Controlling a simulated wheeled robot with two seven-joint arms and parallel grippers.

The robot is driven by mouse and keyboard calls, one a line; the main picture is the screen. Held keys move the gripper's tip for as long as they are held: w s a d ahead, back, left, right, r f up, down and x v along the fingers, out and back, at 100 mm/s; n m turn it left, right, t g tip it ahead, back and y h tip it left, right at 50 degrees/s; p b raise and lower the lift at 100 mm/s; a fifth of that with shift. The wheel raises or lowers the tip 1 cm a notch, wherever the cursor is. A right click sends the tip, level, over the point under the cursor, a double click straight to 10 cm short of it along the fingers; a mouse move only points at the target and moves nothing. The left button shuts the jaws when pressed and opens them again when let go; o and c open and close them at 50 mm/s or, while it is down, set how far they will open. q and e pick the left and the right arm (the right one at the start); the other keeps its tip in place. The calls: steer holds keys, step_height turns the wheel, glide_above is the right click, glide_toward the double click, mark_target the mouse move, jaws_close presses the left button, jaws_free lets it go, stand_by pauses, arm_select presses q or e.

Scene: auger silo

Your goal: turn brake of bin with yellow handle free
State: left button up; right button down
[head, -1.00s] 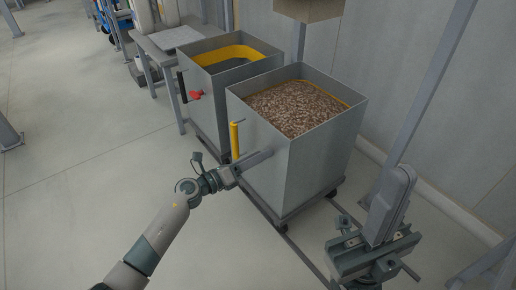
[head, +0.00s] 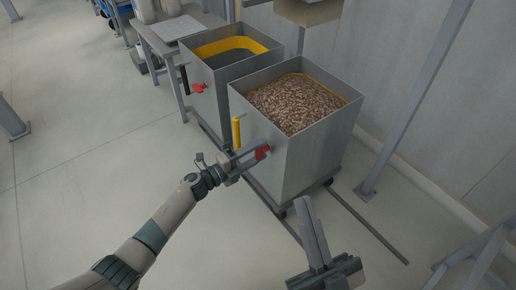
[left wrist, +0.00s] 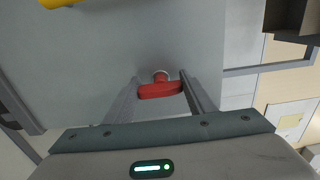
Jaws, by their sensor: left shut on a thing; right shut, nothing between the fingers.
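The bin with the yellow handle (head: 290,168) is a grey square box full of brown pellets. Its yellow handle (head: 236,131) stands upright on the near left face; part of it shows at the top left of the left wrist view (left wrist: 58,2). The red brake (head: 263,152) sits low on that face. In the left wrist view the brake (left wrist: 159,90) is a red bar on a round pivot, lying crosswise between the fingers. My left gripper (head: 257,154) is shut on it. My right gripper (head: 308,212) is shut and empty, in front of the bin.
A second grey bin (head: 222,98), with a yellow inner band, a black handle and its own red brake (head: 199,88), stands behind left. A grey table (head: 178,28) is beyond it. Floor rails (head: 365,223) run near the bin. Open floor lies left.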

steer(key=shift+s+a+f, duration=0.1)
steer(key=shift+a+f, duration=0.05)
steer(key=shift+f, duration=0.15)
arm_select(q)
steer(key=o, duration=1)
steer(key=shift+o, duration=0.2)
steer(key=shift+a, duration=0.15)
steer(key=shift+s+a, duration=0.35)
steer(key=shift+a, duration=0.1)
steer(key=p+v, duration=0.2)
steer(key=v, duration=1.4)
arm_select(e)
steer(key=w+f+g+h, duration=0.1)
steer(key=w+f+g, duration=0.2)
steer(key=f, duration=0.3)
steer(key=shift+w+f+g, duration=0.15)
steer(key=shift+g, duration=0.65)
arm_select(q)
steer(key=shift+s, duration=0.1)
arm_select(e)
steer(key=shift+a, duration=0.15)
